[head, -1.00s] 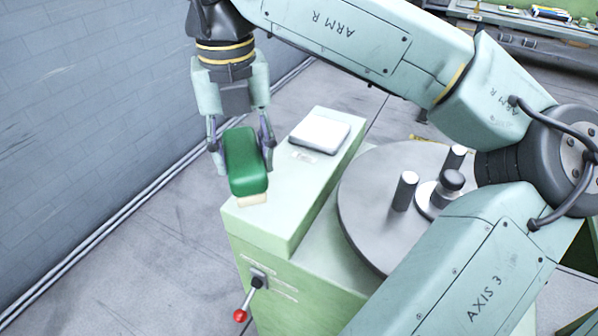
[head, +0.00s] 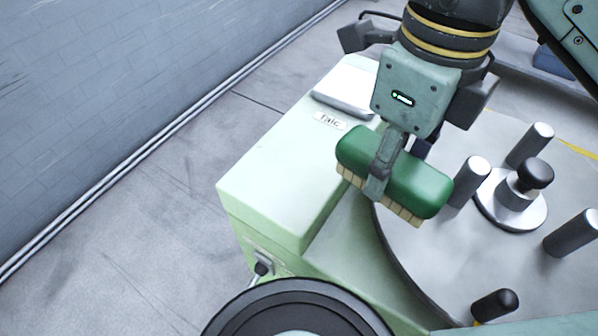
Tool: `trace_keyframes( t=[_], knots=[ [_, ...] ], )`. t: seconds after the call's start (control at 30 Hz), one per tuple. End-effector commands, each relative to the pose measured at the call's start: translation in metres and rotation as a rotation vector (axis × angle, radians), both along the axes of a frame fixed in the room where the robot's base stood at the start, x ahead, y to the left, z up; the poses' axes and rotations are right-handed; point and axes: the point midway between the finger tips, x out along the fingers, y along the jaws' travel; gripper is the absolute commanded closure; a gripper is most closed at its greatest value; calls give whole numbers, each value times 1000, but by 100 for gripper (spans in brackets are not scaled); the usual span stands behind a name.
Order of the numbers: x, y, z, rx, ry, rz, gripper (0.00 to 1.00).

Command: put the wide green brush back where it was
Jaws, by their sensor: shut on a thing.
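The wide green brush (head: 418,188) has a rounded green back and pale bristles pointing down. My gripper (head: 386,168) is shut on it across its middle, with one finger showing on the near side; the other finger is mostly hidden behind. The brush is held in the air, lengthwise from upper left to lower right. In the picture it overlaps the right edge of the pale green box top (head: 275,172) and the edge of the grey round table. I cannot tell its exact height above them.
A label reading "talc" (head: 330,121) and a pale pad (head: 346,92) are on the box top, whose near part is clear.

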Motion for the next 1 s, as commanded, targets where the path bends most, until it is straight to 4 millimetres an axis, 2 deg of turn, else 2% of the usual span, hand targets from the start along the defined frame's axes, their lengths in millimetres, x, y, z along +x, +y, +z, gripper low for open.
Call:
trace_keyframes(
  t=[0.03,0.1,0.27,0.47,0.8,1.0],
  knots=[
    [-9,-1,-10,-4,-4,59,83],
    [-17,0,-13,-9,-4,126,83],
    [-13,9,-15,-11,-2,184,83],
    [17,35,-17,-13,-2,186,83],
    [81,91,-24,-14,-1,177,83],
    [97,105,-28,-13,-2,173,83]
  ],
)
